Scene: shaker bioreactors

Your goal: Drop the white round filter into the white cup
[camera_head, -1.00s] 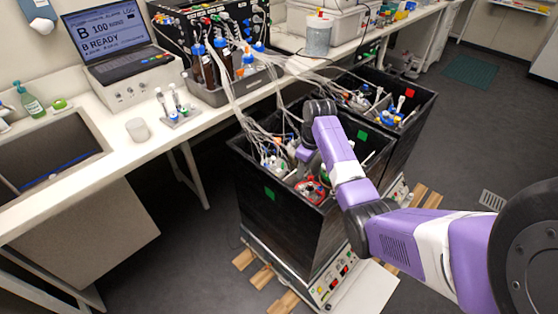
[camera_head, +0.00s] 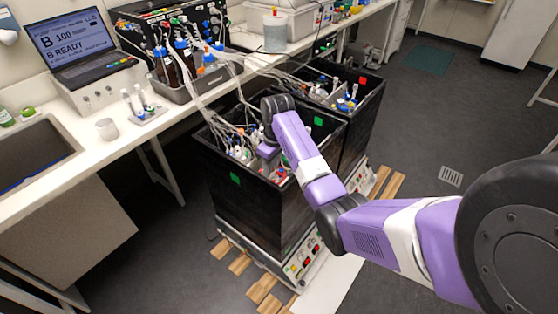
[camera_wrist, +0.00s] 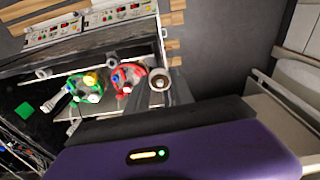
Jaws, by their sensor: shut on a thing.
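The white cup (camera_head: 107,129) stands upright on the white bench at the left in the head view, near the sink. My gripper (camera_wrist: 153,92) shows only partly in the wrist view, as dark fingers beyond the purple wrist housing. It is shut on a small round pale piece (camera_wrist: 160,79) with a darker centre, which looks like the white round filter. In the head view my arm's end hangs over the front black shaker box, well to the right of the cup. The fingers and the filter cannot be made out there.
The front black box (camera_head: 250,205) holds vessels and tubing, including a red-ringed vessel (camera_wrist: 128,77) and a green-ringed one (camera_wrist: 86,88). A small bottle rack (camera_head: 148,113) stands right of the cup. A laptop (camera_head: 72,45) and a bottle tray (camera_head: 190,88) stand behind.

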